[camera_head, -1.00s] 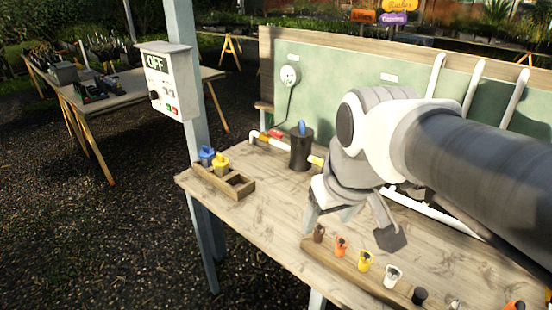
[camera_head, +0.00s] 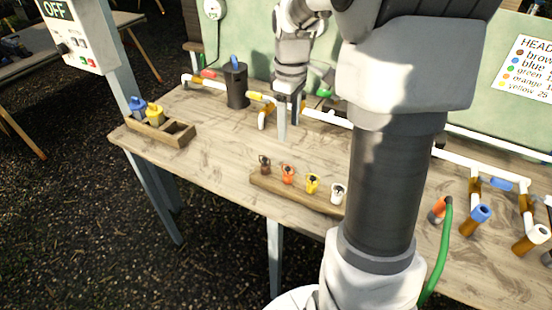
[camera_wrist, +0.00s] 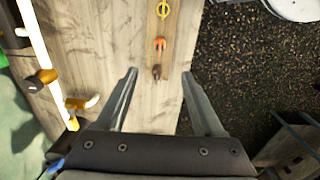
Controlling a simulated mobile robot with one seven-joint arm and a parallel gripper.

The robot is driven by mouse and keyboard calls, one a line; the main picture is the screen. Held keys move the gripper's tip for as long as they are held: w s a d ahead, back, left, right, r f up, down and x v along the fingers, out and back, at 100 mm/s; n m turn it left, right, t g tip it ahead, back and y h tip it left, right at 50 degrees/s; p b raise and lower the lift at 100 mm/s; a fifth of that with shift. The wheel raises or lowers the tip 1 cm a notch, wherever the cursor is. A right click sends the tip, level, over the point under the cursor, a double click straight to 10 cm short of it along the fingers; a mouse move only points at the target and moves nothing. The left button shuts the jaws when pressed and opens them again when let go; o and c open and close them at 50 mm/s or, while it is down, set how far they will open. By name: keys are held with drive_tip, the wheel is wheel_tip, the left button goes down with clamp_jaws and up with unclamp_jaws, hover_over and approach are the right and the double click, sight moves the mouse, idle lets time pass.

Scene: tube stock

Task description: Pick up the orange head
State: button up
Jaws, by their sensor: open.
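The orange head (camera_head: 287,174) stands on a low wooden rack (camera_head: 262,182) near the front edge of the workbench. It is between a brown head (camera_head: 265,164) and a yellow head (camera_head: 312,183); a white head (camera_head: 338,193) stands further right. My gripper (camera_head: 290,118) is open and empty, above the bench and behind the rack, apart from the heads. In the wrist view, my gripper (camera_wrist: 160,73) has its fingers spread. The brown head (camera_wrist: 157,72) shows between the fingertips, the orange head (camera_wrist: 159,43) just beyond it, then the yellow head (camera_wrist: 163,9).
A wooden tray (camera_head: 172,137) with blue and yellow heads is at the bench's left end, near a dark canister (camera_head: 236,86). White pipes with fittings run along the back. A green hose (camera_head: 441,250) hangs at right. My arm hides the rack's right part.

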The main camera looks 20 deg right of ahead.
sight(288, 165)
wheel_tip(288, 165, down, 16)
drive_tip(key=shift+s+d+f+b, duration=0.1)
drive_tip(key=shift+f+b, duration=0.05)
drive_tip(key=shift+b, duration=0.55)
clamp_jaws()
